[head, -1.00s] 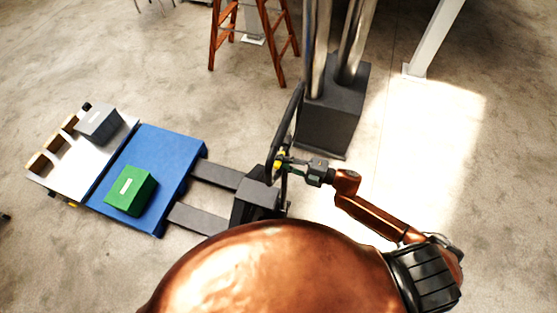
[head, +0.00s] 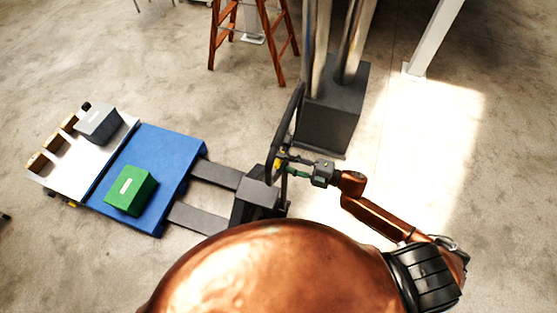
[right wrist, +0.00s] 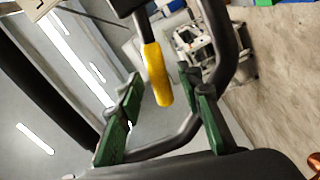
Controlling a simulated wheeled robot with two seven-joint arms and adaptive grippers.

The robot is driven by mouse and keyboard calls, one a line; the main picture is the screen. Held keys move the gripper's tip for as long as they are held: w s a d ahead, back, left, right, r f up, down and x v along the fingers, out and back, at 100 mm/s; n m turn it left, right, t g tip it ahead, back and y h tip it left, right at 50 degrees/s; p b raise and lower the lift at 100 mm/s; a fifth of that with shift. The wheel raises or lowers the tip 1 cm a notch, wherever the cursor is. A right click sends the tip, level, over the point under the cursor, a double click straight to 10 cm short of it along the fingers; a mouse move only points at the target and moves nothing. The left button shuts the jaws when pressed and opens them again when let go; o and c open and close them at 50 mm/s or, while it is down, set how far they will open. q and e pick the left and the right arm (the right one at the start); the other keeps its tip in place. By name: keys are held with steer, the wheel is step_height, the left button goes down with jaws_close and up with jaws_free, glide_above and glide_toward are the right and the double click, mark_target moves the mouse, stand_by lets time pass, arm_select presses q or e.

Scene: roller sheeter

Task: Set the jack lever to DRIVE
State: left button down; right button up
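The jack lever is a yellow grip (right wrist: 157,75) on a dark stem, hanging down beside the black handle loop in the right wrist view. In the head view it is a small yellow spot (head: 278,163) by the handle (head: 287,125) of the pallet jack (head: 257,195). My right gripper (right wrist: 169,92) is open, with its green fingers on either side of the lever's lower end and no visible contact. It also shows at the handle in the head view (head: 286,167). The lever's setting marks cannot be read. My left gripper is out of view.
The jack's forks (head: 215,174) reach under a blue pallet (head: 165,155) bearing a green box (head: 131,190). A dark column base (head: 332,110) stands close behind the handle. A wooden ladder (head: 278,50) is at the back. Open floor lies to the right.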

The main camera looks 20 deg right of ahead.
steer(key=v, duration=1)
